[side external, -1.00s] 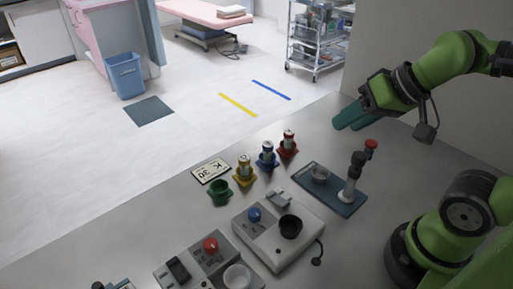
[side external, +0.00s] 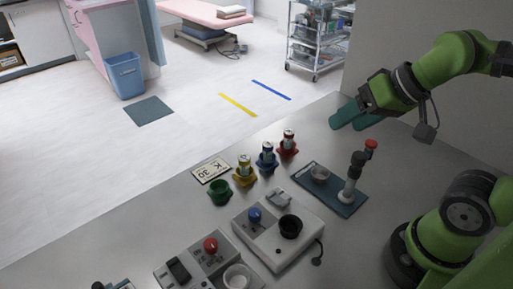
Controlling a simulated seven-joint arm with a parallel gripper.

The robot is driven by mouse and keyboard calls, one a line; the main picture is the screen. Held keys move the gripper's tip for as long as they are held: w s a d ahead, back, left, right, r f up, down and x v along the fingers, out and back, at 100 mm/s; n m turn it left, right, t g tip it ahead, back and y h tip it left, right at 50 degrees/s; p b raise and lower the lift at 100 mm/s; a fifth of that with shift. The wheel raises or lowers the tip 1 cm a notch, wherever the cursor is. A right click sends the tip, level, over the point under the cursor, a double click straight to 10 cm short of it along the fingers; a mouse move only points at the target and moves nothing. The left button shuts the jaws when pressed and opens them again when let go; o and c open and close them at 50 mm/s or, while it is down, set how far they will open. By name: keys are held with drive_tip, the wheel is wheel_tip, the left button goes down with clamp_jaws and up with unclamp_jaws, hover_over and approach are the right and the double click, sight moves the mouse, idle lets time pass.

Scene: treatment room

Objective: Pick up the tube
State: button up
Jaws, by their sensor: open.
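Three short capped tubes stand upright in coloured holders on the grey table: one in the yellow holder (side external: 244,181), one in the blue holder (side external: 266,165) and one in the red holder (side external: 288,150). The tubes are a yellow-holder tube (side external: 244,164), a blue-holder tube (side external: 267,150) and a red-holder tube (side external: 289,136). The green holder (side external: 220,192) looks empty. My gripper (side external: 352,119) has teal fingers and is open. It hangs above the table's back right, to the right of the red holder and apart from all the tubes. I see nothing between its fingers.
A teal base (side external: 337,197) with a metal cup and an upright post topped by black and red knobs stands right of the holders. A grey box (side external: 272,240) with a blue button and a black cup lies in front. A number card (side external: 211,171) lies left of the holders.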

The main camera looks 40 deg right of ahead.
drive_tip(key=n+g+h, duration=0.2)
drive_tip(key=g, duration=0.5)
hover_over(289, 131)
wheel_tip(289, 131, down, 5)
drive_tip(key=f, duration=1.1)
drive_tip(key=shift+s+d, duration=0.1)
drive_tip(key=shift+d, duration=0.2)
drive_tip(key=shift+a+f, duration=0.2)
drive_tip(key=shift+f, duration=1.15)
drive_tip(key=shift+a+f, duration=0.15)
drive_tip(key=shift+f, duration=1.15)
drive_tip(key=c, duration=1.1)
drive_tip(key=shift+c, duration=0.2)
drive_tip(key=shift+r, duration=0.1)
